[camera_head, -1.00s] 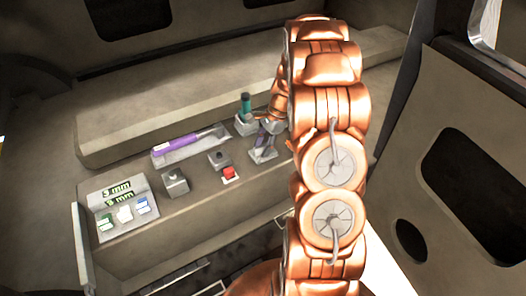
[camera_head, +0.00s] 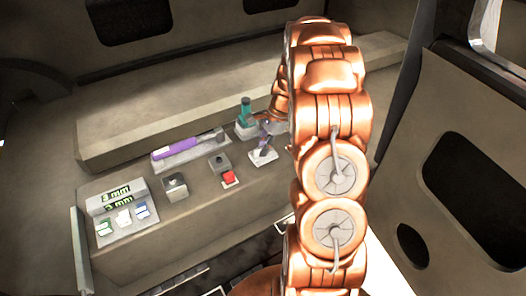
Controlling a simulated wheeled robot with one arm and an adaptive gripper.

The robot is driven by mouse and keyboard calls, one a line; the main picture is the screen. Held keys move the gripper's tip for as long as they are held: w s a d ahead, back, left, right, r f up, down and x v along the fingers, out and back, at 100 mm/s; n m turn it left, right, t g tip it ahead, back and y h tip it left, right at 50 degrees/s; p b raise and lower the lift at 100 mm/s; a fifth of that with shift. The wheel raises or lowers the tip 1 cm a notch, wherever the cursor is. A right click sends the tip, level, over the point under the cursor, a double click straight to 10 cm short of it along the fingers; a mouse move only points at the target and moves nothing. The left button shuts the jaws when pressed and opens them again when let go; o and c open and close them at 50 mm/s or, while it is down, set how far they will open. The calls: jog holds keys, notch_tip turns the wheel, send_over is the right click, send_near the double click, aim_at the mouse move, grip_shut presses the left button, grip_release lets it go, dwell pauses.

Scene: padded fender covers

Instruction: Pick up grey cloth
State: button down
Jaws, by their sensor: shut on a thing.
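My gripper (camera_head: 267,130) is at the right end of the padded ledge, partly hidden behind my copper-coloured arm. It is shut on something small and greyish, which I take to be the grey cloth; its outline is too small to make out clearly. A pale grey flat pad (camera_head: 262,157) lies on the ledge just below the fingers. A dark, bluish-purple shape shows between the gripper and this pad; I cannot tell whether it touches the pad.
A teal cylinder (camera_head: 246,106) stands in a grey block just left of my gripper. A purple-handled tool (camera_head: 176,147) lies in a tray. The raised rear step (camera_head: 180,118) is clear.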

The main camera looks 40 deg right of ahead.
jog(key=shift+r, duration=0.4)
jog(key=shift+s+r+b, duration=0.25)
jog(key=shift+r+b, duration=0.15)
jog(key=shift+r, duration=0.3)
jog(key=shift+s+a, duration=0.1)
jog(key=shift+s, duration=0.65)
jog(key=s+a+r+b, duration=0.1)
jog(key=s+b, duration=0.2)
jog(key=s, duration=1.1)
jog(key=shift+a+r+b, duration=0.2)
jog(key=shift+a+b, duration=0.1)
jog(key=shift+a, duration=0.1)
jog(key=c, duration=1.6)
grip_release()
jog(key=shift+c, duration=0.2)
jog(key=shift+w, duration=0.1)
grip_shut()
